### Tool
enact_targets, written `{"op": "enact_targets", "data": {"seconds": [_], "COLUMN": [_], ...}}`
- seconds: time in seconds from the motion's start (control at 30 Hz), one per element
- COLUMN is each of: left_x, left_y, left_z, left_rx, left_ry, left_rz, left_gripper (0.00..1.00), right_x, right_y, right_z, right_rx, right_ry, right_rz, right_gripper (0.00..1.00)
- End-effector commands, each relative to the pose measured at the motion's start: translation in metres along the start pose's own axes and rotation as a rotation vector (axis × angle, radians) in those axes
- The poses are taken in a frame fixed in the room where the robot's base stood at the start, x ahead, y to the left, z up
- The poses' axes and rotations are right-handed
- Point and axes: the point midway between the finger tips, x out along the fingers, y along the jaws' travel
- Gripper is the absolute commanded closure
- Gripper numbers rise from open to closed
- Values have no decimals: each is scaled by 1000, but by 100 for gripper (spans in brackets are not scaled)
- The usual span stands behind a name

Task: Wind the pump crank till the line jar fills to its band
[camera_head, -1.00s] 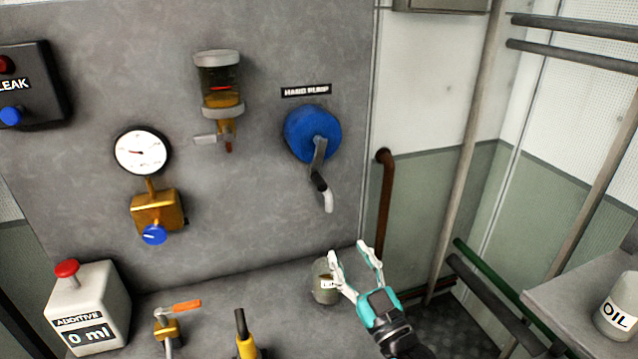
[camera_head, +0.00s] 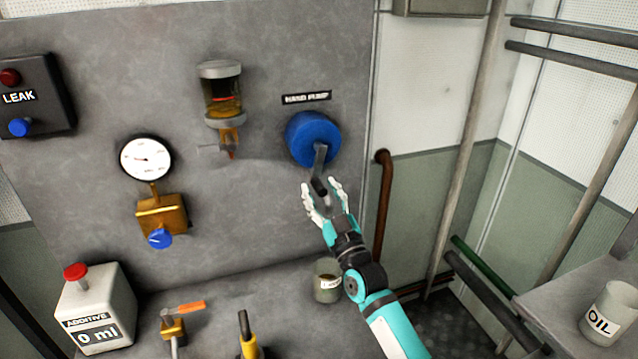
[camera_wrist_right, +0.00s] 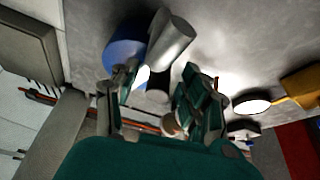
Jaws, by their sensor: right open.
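The hand pump is a blue disc (camera_head: 312,138) on the grey panel under a HAND PUMP sign. Its grey crank arm (camera_head: 319,156) hangs down to a handle. My right gripper (camera_head: 321,190) is open, with its fingers on either side of the handle; contact is unclear. In the right wrist view, the pale metal handle end (camera_wrist_right: 173,40) shows just beyond the open fingers (camera_wrist_right: 160,95). A small jar (camera_head: 326,282) stands on the bench, its label partly hidden by my right arm. A glass bowl (camera_head: 222,98) on the panel holds amber liquid and has a red line. My left gripper is out of view.
A gauge (camera_head: 146,159) and brass valve (camera_head: 161,214) are on the panel, left of the pump. An additive box (camera_head: 95,305), an orange-handled valve (camera_head: 184,309) and a yellow-based lever (camera_head: 247,340) are along the bench. A brown pipe (camera_head: 384,200) runs right of the panel.

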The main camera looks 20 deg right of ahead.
Motion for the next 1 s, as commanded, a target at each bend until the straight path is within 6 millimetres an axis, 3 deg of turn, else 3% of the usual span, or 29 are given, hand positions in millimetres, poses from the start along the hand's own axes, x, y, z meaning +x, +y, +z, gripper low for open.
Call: {"op": "enact_targets", "data": {"seconds": [0.13,0.47,0.8,1.0], "left_x": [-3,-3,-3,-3], "left_y": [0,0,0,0], "left_z": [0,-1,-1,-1], "left_rx": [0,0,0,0], "left_ry": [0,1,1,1], "left_rz": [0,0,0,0], "left_gripper": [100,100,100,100], "right_x": [12,15,15,15], "right_y": [0,0,0,1], "right_z": [-1,0,0,0], "right_rx": [0,0,0,0], "right_ry": [1,0,1,1], "right_rz": [0,0,1,1], "right_gripper": [54,54,99,100]}}
